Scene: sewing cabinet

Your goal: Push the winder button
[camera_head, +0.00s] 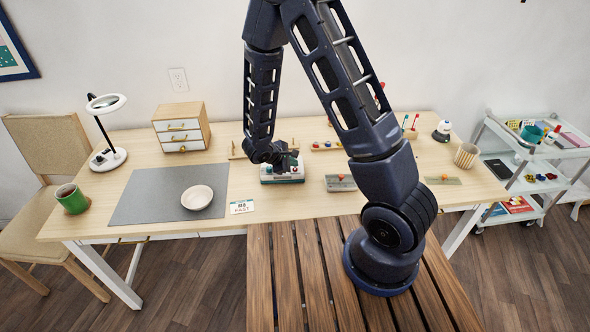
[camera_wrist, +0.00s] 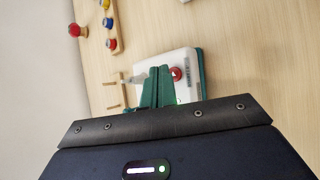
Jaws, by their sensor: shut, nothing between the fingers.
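The winder (camera_head: 284,179) is a small box with a white top and a teal base, standing on the table below my gripper (camera_head: 284,160). In the wrist view the winder (camera_wrist: 180,59) shows a round red button (camera_wrist: 177,73) on its white top. My gripper (camera_wrist: 159,70) has its two teal fingers shut together with nothing between them. The fingertips are over the white top, just left of the red button in the picture. I cannot tell whether they touch the box. Part of the top is hidden behind the fingers.
A wooden rack with coloured spools (camera_head: 326,146) stands behind the winder, and a grey block (camera_head: 340,183) sits to its right. A label card (camera_head: 242,207) lies near the front edge.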

